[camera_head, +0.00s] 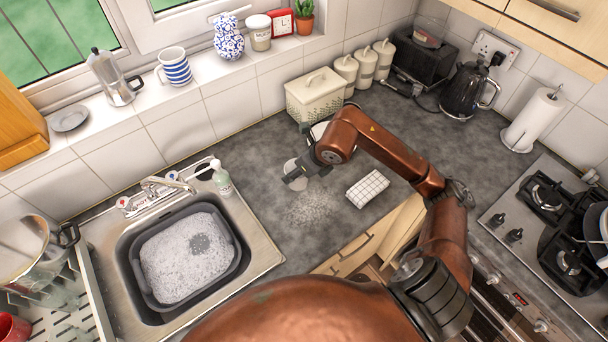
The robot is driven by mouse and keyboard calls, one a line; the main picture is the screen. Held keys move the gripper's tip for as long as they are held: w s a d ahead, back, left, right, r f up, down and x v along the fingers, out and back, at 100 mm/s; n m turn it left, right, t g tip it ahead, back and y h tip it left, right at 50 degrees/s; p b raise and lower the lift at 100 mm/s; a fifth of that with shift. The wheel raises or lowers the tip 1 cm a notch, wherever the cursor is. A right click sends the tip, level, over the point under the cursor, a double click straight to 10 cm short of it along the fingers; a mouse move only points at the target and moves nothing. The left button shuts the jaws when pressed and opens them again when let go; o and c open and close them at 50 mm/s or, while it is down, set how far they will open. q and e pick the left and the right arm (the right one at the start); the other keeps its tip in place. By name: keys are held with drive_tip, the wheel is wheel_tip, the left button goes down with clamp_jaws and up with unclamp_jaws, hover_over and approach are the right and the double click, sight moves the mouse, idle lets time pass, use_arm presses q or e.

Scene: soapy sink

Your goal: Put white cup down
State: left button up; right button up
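The white cup (290,167) shows as a small pale shape at the fingers of my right gripper (297,176), over the grey worktop behind the sink's right end. The fingers and wrist hide part of it. I cannot tell whether the fingers are closed on it, or whether it touches the worktop. My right arm reaches in from the lower right, bent over the counter. My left gripper is not in view.
A soap bottle (222,178) stands beside the sink's basin (240,262). A cream bin (313,97) and canisters stand behind. The worktop right of the arm is fairly clear.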

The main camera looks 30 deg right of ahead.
drive_tip(key=d+f, duration=0.1)
drive_tip(key=f, duration=0.1)
drive_tip(key=d+f, duration=0.1)
drive_tip(key=shift+w+d+f, duration=0.45)
drive_tip(key=shift+w+f, duration=0.1)
drive_tip(key=shift+w+d+f, duration=0.1)
drive_tip(key=shift+w+f, duration=0.1)
drive_tip(key=shift+f, duration=0.05)
drive_tip(key=f, duration=0.3)
drive_tip(key=shift+d, duration=0.25)
drive_tip(key=shift+f, duration=0.35)
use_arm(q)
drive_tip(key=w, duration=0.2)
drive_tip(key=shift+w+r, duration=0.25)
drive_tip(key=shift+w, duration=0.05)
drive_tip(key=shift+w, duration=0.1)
